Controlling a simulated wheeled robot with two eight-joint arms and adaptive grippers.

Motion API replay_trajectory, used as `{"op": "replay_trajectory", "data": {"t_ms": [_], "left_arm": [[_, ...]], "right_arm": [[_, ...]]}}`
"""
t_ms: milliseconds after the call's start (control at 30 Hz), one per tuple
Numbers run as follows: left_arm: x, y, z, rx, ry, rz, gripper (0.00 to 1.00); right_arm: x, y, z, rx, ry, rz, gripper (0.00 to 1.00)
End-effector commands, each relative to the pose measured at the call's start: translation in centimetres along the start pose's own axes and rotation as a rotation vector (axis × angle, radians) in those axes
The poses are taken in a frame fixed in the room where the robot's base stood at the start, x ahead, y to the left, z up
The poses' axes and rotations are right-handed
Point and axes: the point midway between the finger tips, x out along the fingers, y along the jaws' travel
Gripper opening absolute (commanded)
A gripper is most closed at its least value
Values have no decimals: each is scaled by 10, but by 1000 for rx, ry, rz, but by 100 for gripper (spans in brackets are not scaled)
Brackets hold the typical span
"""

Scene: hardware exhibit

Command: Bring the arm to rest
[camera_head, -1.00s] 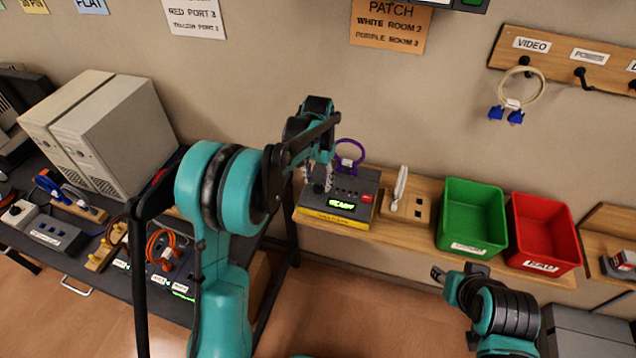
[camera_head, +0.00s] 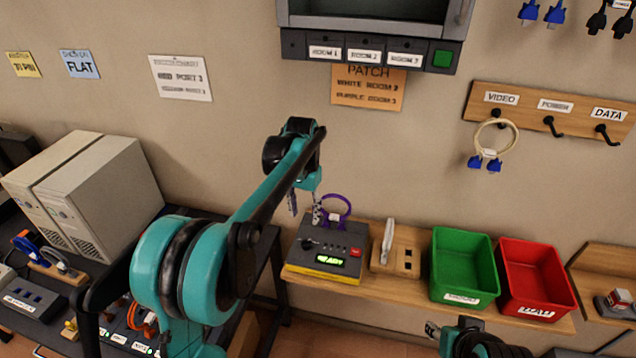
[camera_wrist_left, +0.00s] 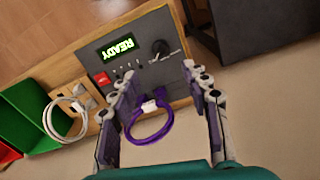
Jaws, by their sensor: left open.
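My left gripper (camera_head: 305,205) is open and empty, above the back left of a grey and yellow tester box (camera_head: 325,243) whose screen reads READY. In the left wrist view its two fingers (camera_wrist_left: 158,80) stand wide apart. A purple cable loop (camera_head: 337,211) is at the back of the tester; in the left wrist view the purple loop (camera_wrist_left: 150,138) appears between the fingers, with no visible grip on it. My right gripper (camera_head: 434,330) is low in the head view, in front of the green bin; its jaws are too small to judge.
A wooden shelf (camera_head: 410,288) carries the tester, a socket block with a white cable (camera_head: 388,245), a green bin (camera_head: 463,262) and a red bin (camera_head: 535,275). A hook board (camera_head: 560,112) and a cabinet (camera_head: 370,48) are on the wall. Beige computers (camera_head: 85,195) stand left.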

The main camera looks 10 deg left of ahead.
Motion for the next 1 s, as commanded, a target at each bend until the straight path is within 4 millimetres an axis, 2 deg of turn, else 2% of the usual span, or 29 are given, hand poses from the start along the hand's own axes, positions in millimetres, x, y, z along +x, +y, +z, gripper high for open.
{"op": "replay_trajectory", "data": {"t_ms": [167,267,467,633,800,1000], "left_arm": [[-2,1,4,-3,8,-2,47],[-8,4,18,-15,41,-9,47],[-22,18,76,-62,172,-34,47],[-18,31,132,-108,299,-52,47],[4,44,187,-152,426,-63,47],[39,55,234,-195,552,-69,47]], "right_arm": [[1,0,1,0,0,0,40],[4,0,3,0,0,0,40],[15,0,11,0,0,0,40],[24,0,17,0,0,0,40],[32,0,23,0,0,0,40],[40,0,29,0,0,0,40]]}}
